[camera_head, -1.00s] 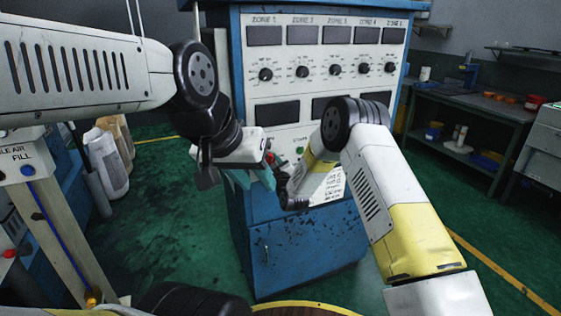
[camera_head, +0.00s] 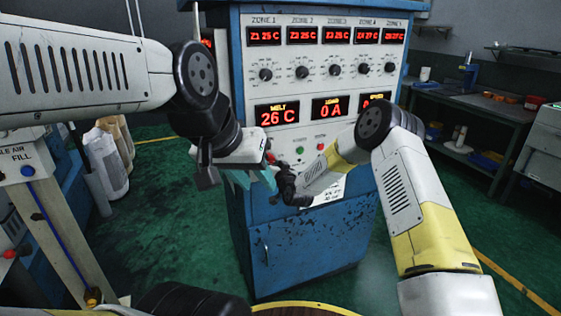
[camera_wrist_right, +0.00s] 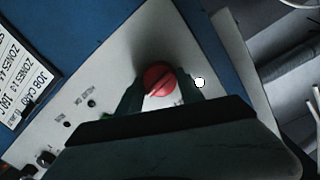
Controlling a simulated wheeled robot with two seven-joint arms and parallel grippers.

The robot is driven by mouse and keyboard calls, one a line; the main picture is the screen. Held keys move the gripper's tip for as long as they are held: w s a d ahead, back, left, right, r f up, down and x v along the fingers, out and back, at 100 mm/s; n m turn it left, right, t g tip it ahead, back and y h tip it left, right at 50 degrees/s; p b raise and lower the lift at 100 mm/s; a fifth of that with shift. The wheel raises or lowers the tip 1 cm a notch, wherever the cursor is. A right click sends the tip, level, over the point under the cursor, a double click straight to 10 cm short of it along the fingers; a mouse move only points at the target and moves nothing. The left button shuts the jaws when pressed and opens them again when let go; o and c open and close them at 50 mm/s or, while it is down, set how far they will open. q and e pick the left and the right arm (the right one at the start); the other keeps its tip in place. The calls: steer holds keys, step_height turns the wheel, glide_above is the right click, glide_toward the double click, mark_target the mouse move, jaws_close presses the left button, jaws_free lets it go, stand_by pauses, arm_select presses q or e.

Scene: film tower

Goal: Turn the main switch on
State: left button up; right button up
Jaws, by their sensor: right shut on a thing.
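The main switch is a round red knob (camera_wrist_right: 158,78) on a pale panel, with a slot across its face. In the right wrist view, my right gripper (camera_wrist_right: 160,92) has its two dark fingers on either side of the knob, shut on it. In the head view, red at the panel's lower left (camera_head: 270,157) is partly hidden by my left gripper; the right fingertips are not clear there. My left gripper (camera_head: 253,183) has teal fingers spread apart and empty, in front of the cabinet. The cabinet's zone displays (camera_head: 320,35) and melt display (camera_head: 276,113) glow red.
The blue cabinet (camera_head: 310,250) stands ahead on a green floor. My two arms are close together at its panel. A workbench (camera_head: 480,110) stands at the right. A frame with a blue button (camera_head: 27,171) and a white sack (camera_head: 105,160) are at the left.

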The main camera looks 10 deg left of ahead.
steer(key=shift+f+m, duration=0.15)
steer(key=shift+m, duration=0.65)
steer(key=o, duration=1.4)
steer(key=v, duration=0.8)
steer(key=shift+w, duration=0.1)
